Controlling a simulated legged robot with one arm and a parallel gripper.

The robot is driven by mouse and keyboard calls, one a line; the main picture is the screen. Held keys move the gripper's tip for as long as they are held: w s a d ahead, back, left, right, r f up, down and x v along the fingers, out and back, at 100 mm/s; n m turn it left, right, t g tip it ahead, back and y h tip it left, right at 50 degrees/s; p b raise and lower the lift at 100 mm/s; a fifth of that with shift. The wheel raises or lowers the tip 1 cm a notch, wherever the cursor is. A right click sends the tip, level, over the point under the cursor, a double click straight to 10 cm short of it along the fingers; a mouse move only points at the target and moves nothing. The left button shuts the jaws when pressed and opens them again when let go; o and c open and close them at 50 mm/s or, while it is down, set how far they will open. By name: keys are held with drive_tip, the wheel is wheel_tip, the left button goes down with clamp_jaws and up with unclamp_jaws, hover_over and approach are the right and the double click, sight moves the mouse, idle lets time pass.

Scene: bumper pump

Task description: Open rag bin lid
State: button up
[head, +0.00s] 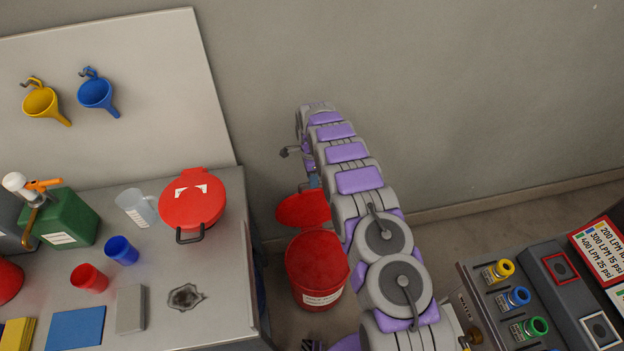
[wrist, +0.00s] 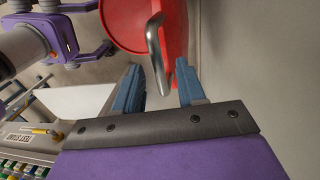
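The red rag bin (head: 318,272) stands on the floor to the right of the bench, with a white label on its front. Its red lid (head: 303,209) is raised at the back near the wall, and I can see into the bin. The lid also shows in the wrist view (wrist: 128,22), with a curved metal handle (wrist: 155,52). My gripper (wrist: 160,88) is open, its blue fingers on either side of the handle's end; contact is not clear. In the head view the gripper is mostly hidden by my arm, just above the lid.
The bench (head: 225,300) on the left holds a red lidded pot (head: 193,208), a green can (head: 68,222), a clear jug (head: 137,208) and cups. A control panel (head: 525,290) stands at right. The grey wall (head: 450,100) is close behind the lid.

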drive_tip(key=shift+s+d+f, duration=0.1)
drive_tip(key=shift+f, duration=0.2)
drive_tip(key=shift+c, duration=0.3)
clamp_jaws()
